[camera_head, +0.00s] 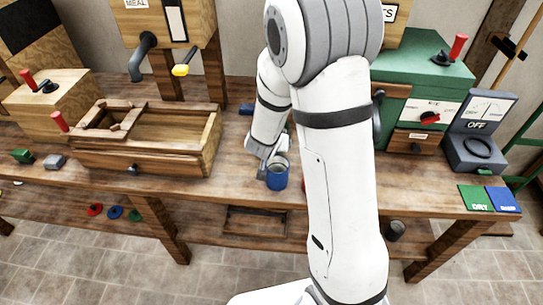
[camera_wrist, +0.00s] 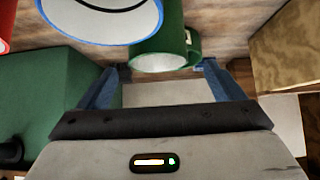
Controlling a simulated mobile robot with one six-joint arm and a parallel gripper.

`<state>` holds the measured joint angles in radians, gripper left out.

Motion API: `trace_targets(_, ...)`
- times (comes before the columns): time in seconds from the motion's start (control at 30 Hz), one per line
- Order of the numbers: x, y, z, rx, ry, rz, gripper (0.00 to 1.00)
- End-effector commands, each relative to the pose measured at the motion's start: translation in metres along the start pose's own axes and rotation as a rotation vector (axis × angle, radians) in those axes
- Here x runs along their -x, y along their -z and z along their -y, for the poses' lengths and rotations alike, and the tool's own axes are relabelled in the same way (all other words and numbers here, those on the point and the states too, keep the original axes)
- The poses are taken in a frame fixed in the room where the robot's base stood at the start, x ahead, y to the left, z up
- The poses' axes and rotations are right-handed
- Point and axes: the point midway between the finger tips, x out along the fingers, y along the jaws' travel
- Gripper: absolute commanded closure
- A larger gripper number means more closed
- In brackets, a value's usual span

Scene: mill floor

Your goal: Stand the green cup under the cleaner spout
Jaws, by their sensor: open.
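The green cup (camera_wrist: 165,45) shows in the wrist view just beyond my gripper's fingertips, with its handle at the right. In the head view it is mostly hidden behind my arm and gripper. My gripper (camera_wrist: 163,72) is open, its two blue fingers on either side of the cup's near end; I cannot tell whether they touch it. My gripper (camera_head: 262,162) is low over the bench in the head view. The green machine (camera_head: 420,68) at the right back may be the cleaner; my arm hides part of its front, and I cannot make out its spout clearly.
A blue cup (camera_head: 277,180) stands close beside my gripper, and its pale inside (camera_wrist: 100,15) fills the wrist view's upper left. A red object (camera_wrist: 5,28) is at the left edge. A wooden trough (camera_head: 165,160) is left; a scale (camera_head: 480,150) is right.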

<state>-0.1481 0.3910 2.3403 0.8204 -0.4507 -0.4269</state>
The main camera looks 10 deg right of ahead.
Motion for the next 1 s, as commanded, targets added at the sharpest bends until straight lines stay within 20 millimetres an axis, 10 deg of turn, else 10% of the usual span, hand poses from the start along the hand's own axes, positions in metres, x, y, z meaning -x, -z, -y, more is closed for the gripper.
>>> trace_targets(0.3,-0.043,-0.004,-0.002,0.001,0.001,0.001,0.12)
trace_targets(0.63,-0.049,-0.003,-0.002,0.001,0.003,0.0,0.13)
trace_targets(1.0,-0.048,-0.003,-0.001,0.002,0.003,0.0,0.43)
